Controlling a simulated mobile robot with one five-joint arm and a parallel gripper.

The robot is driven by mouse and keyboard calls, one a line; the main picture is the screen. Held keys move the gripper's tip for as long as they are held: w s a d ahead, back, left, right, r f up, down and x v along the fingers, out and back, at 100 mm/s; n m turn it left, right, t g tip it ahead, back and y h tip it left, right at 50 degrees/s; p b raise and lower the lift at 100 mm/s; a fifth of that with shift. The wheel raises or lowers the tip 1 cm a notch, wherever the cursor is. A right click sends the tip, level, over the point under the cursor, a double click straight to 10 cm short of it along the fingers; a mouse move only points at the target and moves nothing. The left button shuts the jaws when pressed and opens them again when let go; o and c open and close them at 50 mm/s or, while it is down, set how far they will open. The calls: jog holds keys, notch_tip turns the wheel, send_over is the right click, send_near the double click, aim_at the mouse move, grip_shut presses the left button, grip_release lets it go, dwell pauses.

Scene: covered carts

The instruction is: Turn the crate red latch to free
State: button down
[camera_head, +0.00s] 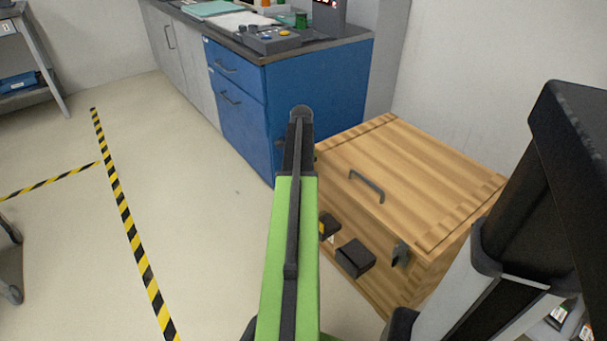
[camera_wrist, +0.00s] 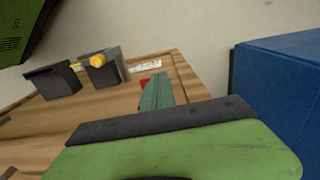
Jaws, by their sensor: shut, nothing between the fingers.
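The crate (camera_head: 430,175) is a wooden box with a flat lid, right of the blue cabinet. Its wooden face (camera_wrist: 115,97) fills the middle of the wrist view. A small patch of the red latch (camera_wrist: 145,84) shows there, mostly covered by my gripper (camera_wrist: 156,78). My gripper's greenish fingers are together and empty, right at the latch; I cannot tell if they touch it. How the latch is turned is hidden. In the head view my green arm hides both gripper and latch.
Beside the latch are a white label (camera_wrist: 146,66), a dark block with a yellow knob (camera_wrist: 98,62) and another dark block (camera_wrist: 53,81). The lid has a dark handle (camera_head: 367,186). The blue cabinet (camera_head: 240,110) stands close by.

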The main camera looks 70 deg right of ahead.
jog(key=shift+s+d, duration=0.15)
jog(key=shift+d, duration=0.1)
dwell(0.3)
jog(key=shift+f, duration=0.1)
